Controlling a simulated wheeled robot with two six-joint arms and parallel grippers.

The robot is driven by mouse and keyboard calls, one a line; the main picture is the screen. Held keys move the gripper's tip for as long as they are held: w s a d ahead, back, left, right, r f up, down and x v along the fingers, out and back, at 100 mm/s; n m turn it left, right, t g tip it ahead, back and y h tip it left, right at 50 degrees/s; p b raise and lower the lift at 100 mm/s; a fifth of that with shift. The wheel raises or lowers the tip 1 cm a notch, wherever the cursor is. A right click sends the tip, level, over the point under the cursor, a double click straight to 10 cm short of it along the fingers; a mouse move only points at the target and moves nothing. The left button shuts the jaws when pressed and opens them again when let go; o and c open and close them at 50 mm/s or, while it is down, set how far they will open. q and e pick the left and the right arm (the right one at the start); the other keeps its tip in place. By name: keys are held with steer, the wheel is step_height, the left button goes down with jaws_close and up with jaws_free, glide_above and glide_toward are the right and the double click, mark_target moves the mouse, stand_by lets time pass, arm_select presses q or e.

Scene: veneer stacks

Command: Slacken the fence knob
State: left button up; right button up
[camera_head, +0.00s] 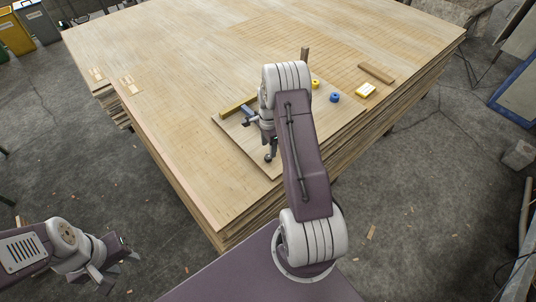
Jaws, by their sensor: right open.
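A flat wooden board (228,131) lies on the veneer stack, with a yellow bar (238,105) along its far left side. A small blue part (248,112) sits beside the bar, close to my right wrist. I cannot tell for sure which part is the fence knob; my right arm hides much of this area. My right gripper (262,150) points down over the board's near left part, open, its dark fingers apart. Whether it touches anything is unclear. My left gripper (116,268) is open and empty, low at the bottom left, away from the stack.
The large veneer stack (180,60) fills the middle. Grey floor with scraps surrounds the stack.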

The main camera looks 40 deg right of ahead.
mark_target(268, 156)
step_height(268, 156, down, 5)
steer(key=shift+s+a+f, duration=0.1)
steer(key=shift+f, duration=0.2)
jaws_close()
